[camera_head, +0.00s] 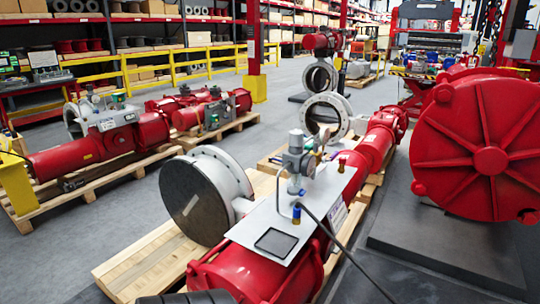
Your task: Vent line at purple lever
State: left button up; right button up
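A red valve actuator (258,272) lies on a wooden pallet in front of me, with a grey metal plate (322,204) on top. On the plate stands a grey regulator assembly (295,160) with a gauge, brass fittings and a small blue part under it. A blue and brass fitting (296,215) stands nearer, where a thin black line (345,255) runs down to the bottom edge. I cannot clearly make out a purple lever. Neither gripper can be recognised; a dark ribbed shape at the bottom edge is too cut off to identify.
A grey disc valve (205,194) stands left of the actuator. A large red round housing (480,145) stands close on the right on a dark base. More red actuators (105,140) lie on pallets at left. Grey floor (60,262) is clear at lower left.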

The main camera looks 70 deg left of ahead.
aim_at(332, 157)
jog(key=u, duration=1.7)
